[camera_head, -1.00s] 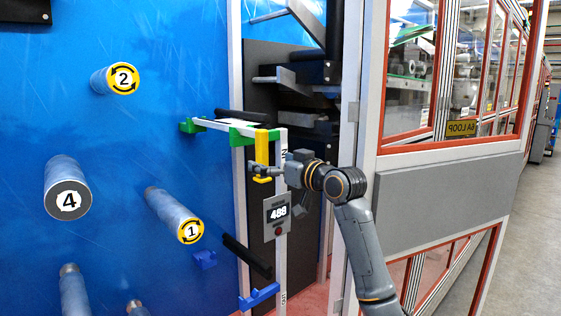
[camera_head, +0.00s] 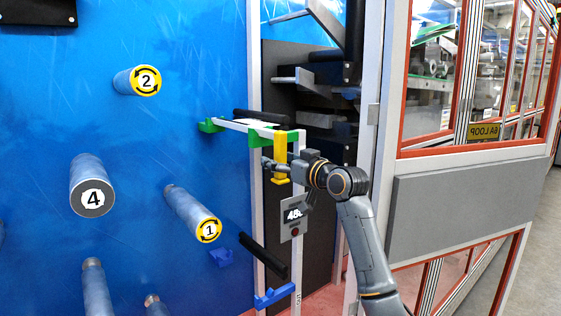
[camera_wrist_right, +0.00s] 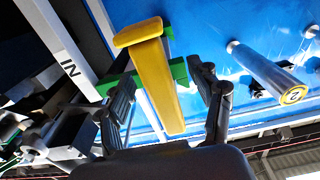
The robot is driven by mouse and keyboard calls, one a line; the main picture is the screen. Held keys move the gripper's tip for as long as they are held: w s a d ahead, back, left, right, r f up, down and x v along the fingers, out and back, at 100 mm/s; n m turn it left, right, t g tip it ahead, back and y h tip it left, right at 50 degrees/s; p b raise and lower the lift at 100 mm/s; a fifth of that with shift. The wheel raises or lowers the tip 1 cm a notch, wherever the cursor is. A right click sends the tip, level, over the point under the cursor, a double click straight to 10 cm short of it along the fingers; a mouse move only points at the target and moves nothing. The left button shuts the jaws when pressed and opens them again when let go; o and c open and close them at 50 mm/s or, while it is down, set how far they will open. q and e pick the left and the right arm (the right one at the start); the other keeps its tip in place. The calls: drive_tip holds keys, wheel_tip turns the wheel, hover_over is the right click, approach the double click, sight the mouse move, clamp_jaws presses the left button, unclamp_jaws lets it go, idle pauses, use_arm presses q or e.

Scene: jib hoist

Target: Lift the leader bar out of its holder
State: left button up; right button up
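The yellow upright handle (camera_head: 280,149) hangs at the front end of a pale bar (camera_head: 241,126), which rests on green brackets (camera_head: 208,125). I take this to be the leader bar in its holder. The same yellow handle (camera_wrist_right: 157,80) shows in the right wrist view, with a green bracket (camera_wrist_right: 180,72) behind it. My right gripper (camera_head: 278,168) is at the handle's lower part. In the right wrist view, the right gripper (camera_wrist_right: 163,84) has its fingers apart on either side of the handle, with gaps visible. My left gripper is not in view.
Rollers marked 1 (camera_head: 195,215), 2 (camera_head: 136,81) and 4 (camera_head: 92,188) stick out of the blue wall. A grey panelled enclosure (camera_head: 460,210) stands to the right.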

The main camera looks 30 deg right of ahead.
sight(280, 131)
clamp_jaws()
drive_tip(key=shift+r, duration=0.2)
wheel_tip(280, 131, up, 7)
drive_tip(key=p, duration=0.6)
drive_tip(key=shift+r+p, duration=0.2)
drive_tip(key=shift+p, duration=0.1)
drive_tip(key=shift+f, duration=0.1)
